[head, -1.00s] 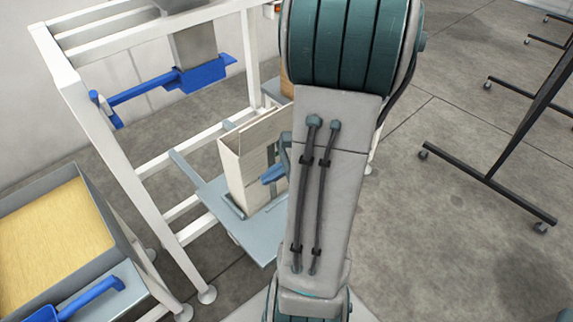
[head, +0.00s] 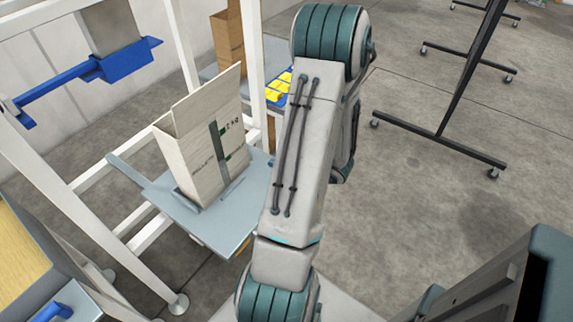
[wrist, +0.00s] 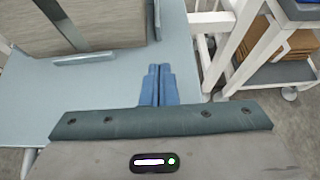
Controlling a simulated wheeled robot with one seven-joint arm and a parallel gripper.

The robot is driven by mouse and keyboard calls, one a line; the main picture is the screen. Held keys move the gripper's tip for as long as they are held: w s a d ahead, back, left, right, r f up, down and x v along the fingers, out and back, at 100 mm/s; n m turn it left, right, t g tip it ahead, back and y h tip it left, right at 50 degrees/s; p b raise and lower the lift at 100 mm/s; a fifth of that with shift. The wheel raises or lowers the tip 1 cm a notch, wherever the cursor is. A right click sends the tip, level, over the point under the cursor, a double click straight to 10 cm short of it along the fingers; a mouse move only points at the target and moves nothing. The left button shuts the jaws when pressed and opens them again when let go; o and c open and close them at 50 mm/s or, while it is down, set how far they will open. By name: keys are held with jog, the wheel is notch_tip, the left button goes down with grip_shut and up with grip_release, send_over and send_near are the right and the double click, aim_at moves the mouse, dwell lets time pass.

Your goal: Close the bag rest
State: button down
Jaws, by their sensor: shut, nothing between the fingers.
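The bag rest (head: 222,226) is a flat grey-blue plate low on a white frame, with small raised strips on it. An open-topped, pale paper bag (head: 205,150) stands on it, a dark band and green marks down its side. In the wrist view the plate (wrist: 75,98) and the bag's lower part (wrist: 110,22) show at the left. My gripper (wrist: 159,70) has its two blue fingers shut together and empty. They appear over the plate's right part, apart from the bag. In the head view my gripper is hidden behind my arm.
A blue chute lever (head: 120,65) hangs from the frame above the bag. A grey bin (head: 25,250) of yellow material is at lower left. A brown carton (head: 228,42) and yellow items (head: 272,85) are behind. Open floor (head: 430,220) lies right, with dark wheeled stands (head: 440,140).

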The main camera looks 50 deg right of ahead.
aim_at(252, 157)
jog(key=w, duration=0.2)
jog(key=w+f, duration=0.1)
jog(key=w, duration=0.3)
jog(key=shift+w+a+f, duration=0.2)
jog(key=shift+w+a, duration=0.1)
jog(key=shift+w, duration=0.1)
